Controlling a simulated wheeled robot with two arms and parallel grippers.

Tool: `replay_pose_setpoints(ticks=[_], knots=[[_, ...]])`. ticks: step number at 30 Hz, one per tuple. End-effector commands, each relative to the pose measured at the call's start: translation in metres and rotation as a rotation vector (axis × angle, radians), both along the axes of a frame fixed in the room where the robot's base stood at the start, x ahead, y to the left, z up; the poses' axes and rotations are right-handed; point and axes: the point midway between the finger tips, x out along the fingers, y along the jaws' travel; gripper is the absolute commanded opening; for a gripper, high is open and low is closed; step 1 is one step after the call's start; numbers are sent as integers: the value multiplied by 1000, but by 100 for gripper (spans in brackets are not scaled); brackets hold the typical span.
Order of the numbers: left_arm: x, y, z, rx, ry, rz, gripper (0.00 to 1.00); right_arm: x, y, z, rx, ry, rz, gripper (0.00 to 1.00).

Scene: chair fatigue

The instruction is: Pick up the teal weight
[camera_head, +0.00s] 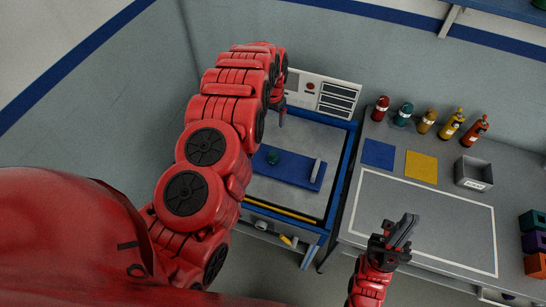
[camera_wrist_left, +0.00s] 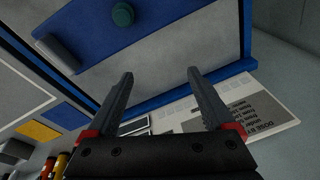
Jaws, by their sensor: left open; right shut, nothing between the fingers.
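A small round teal object (camera_head: 272,158), which looks like the teal weight, sits on a blue plate (camera_head: 296,177) inside the blue-framed test machine. It also shows at the top of the left wrist view (camera_wrist_left: 122,14). A teal bottle-like item (camera_head: 403,115) stands in the row on the bench. My left gripper (camera_wrist_left: 160,76) is open and empty, above the machine's bed near the white panel and apart from the teal object. In the head view my left arm mostly hides it. My right gripper (camera_head: 404,228) is shut and empty over the bench front.
A grey bar (camera_head: 316,170) stands on the blue plate. A white control panel (camera_head: 323,95) is behind the machine. The bench has red and yellow bottles (camera_head: 451,124), blue (camera_head: 378,153) and yellow (camera_head: 421,166) squares, a grey bin (camera_head: 473,173) and a clear outlined area (camera_head: 440,215).

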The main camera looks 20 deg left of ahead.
Motion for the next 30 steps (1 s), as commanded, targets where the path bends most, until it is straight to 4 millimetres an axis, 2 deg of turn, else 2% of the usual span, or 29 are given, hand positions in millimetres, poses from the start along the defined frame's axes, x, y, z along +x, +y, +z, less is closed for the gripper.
replay_pose_setpoints(ticks=[1, 3, 6, 8, 15, 17, 18, 22, 30], knots=[[-16, -7, 11, -18, 58, -10, 87, 0, 0, 0, 0, 0, 0, 0], [-36, -15, 21, -36, 128, -24, 87, 0, 0, 0, 0, 0, 0, 0], [-54, -20, 27, -51, 187, -36, 87, 0, 0, -2, 0, 0, 0, 0], [-59, -22, 24, -54, 203, -40, 87, 0, 0, -7, 0, 0, 0, 0], [-60, -21, -24, -55, 206, -40, 87, 0, 0, -53, 0, 0, 0, 0], [-60, -21, -33, -54, 206, -40, 87, 0, 0, -59, 0, 0, 0, 0], [-60, -21, -37, -53, 208, -40, 87, 0, 0, -50, 0, 1, 0, 0], [-60, -22, -55, -54, 208, -41, 87, 0, 0, -38, 0, 0, 0, 0], [-58, -21, -86, -52, 203, -40, 87, 0, 0, -26, 0, 0, 0, 0]])
